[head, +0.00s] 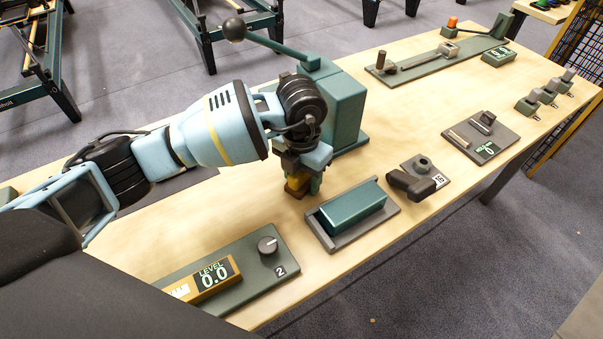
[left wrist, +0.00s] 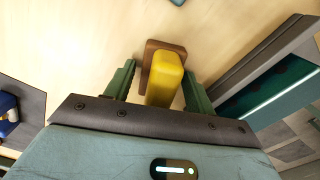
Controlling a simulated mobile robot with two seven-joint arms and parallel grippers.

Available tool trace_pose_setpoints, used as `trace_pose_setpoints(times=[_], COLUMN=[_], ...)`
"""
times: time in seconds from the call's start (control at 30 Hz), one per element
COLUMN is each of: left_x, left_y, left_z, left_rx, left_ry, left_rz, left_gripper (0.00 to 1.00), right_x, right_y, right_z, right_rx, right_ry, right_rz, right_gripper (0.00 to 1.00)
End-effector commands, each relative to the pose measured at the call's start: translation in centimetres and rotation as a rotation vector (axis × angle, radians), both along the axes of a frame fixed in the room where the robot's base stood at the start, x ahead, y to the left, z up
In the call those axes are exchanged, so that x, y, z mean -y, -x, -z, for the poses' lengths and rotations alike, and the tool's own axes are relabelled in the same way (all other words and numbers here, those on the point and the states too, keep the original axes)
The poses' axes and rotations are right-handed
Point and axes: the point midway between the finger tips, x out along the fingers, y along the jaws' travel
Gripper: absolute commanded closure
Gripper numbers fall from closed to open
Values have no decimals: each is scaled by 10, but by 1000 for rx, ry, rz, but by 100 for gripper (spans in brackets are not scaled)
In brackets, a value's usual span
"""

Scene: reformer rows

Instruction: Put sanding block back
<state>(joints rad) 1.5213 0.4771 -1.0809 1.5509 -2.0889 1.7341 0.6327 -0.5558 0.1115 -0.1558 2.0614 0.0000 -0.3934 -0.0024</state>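The sanding block (head: 297,184) has a yellow grip on a brown base. It appears to rest on the wooden table, partly hidden by my left gripper (head: 302,180). In the left wrist view the block (left wrist: 166,76) lies between the two green fingers of my left gripper (left wrist: 159,80). The fingers are open, with a small gap on the left side; contact on the right cannot be told. A teal block-like piece (head: 353,214) sits on a grey base (head: 388,213) just right of the gripper. My right gripper is not in view.
A green press-like machine with a lever (head: 342,105) stands behind the gripper. A level display (head: 214,277) and knob (head: 267,245) sit on a plate in front. A black handle (head: 410,185) and several small fixtures lie farther right.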

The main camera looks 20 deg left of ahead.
Motion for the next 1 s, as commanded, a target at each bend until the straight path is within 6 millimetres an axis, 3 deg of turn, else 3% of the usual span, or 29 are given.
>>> trace_pose_setpoints(times=[0.33, 0.47, 1.0], left_x=[0, 0, 0], left_y=[0, 0, 0], left_z=[-1, -11, -107], left_rx=[0, 2, 1], left_ry=[0, 1, 0], left_rz=[0, 0, 0], left_gripper=[38, 38, 38], right_x=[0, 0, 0], right_y=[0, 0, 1], right_z=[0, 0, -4], right_rx=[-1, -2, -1], right_ry=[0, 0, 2], right_rz=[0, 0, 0], right_gripper=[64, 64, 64])
